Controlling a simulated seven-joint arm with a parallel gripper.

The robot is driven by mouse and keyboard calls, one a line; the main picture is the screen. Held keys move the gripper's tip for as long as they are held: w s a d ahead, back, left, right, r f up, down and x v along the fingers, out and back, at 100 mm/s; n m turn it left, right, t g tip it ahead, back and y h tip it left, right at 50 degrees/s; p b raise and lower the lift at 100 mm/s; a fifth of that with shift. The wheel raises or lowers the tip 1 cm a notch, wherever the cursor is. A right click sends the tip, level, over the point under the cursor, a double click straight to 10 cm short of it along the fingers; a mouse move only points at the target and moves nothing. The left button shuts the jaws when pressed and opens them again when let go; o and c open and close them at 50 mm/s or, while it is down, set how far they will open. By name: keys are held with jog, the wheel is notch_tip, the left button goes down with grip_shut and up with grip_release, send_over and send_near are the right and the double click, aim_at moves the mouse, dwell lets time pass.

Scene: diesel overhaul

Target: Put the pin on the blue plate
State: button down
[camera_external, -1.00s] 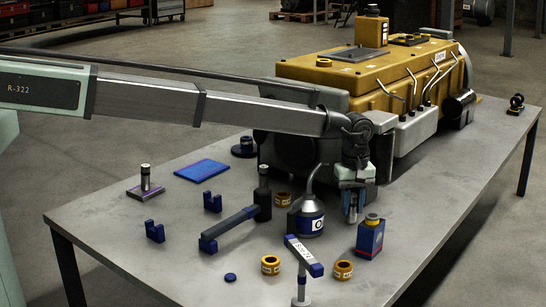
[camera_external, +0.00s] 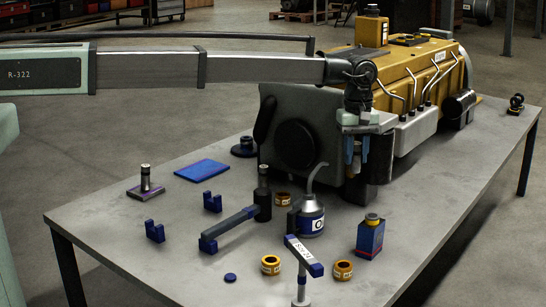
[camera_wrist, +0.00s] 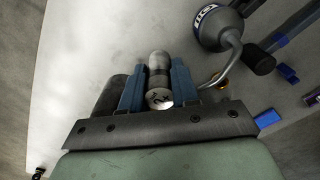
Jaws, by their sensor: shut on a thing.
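My gripper (camera_external: 357,160) is raised above the table, in front of the yellow engine. In the wrist view its blue fingers (camera_wrist: 158,90) are shut on a grey metal pin (camera_wrist: 159,62), whose round end face points at the camera. In the external view the pin is hard to make out between the fingers. The flat blue plate (camera_external: 203,170) lies bare on the table, well to the left of my gripper.
A dark pin-like part stands on a purple plate (camera_external: 147,192) at the left. The oil can (camera_external: 312,218), hammer (camera_external: 235,226), blue bottle (camera_external: 370,238) and blue V-blocks (camera_external: 212,202) stand on the table. The yellow engine (camera_external: 390,75) fills the back.

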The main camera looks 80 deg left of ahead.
aim_at(356, 143)
notch_tip(356, 143, up, 7)
jog(key=shift+f, duration=0.1)
jog(key=s+a+n, duration=0.4)
jog(key=s+a, duration=0.5)
jog(key=a, duration=0.4)
jog(key=s+a+n, duration=0.5)
jog(key=s+a, duration=0.3)
jog(key=a, duration=0.4)
jog(key=s+a+n, duration=0.4)
jog(key=s+a, duration=0.4)
jog(key=s, duration=0.3)
jog(key=s+a+n, duration=0.4)
jog(key=s+a, duration=0.4)
jog(key=s, duration=0.3)
jog(key=shift+w+f, duration=0.2)
jog(key=shift+f, duration=5.2)
jog(key=shift+w+f, duration=0.2)
jog(key=shift+f, duration=5.15)
jog(key=shift+f, duration=0.15)
jog(key=c, duration=0.8)
grip_release()
jog(key=shift+c, duration=0.2)
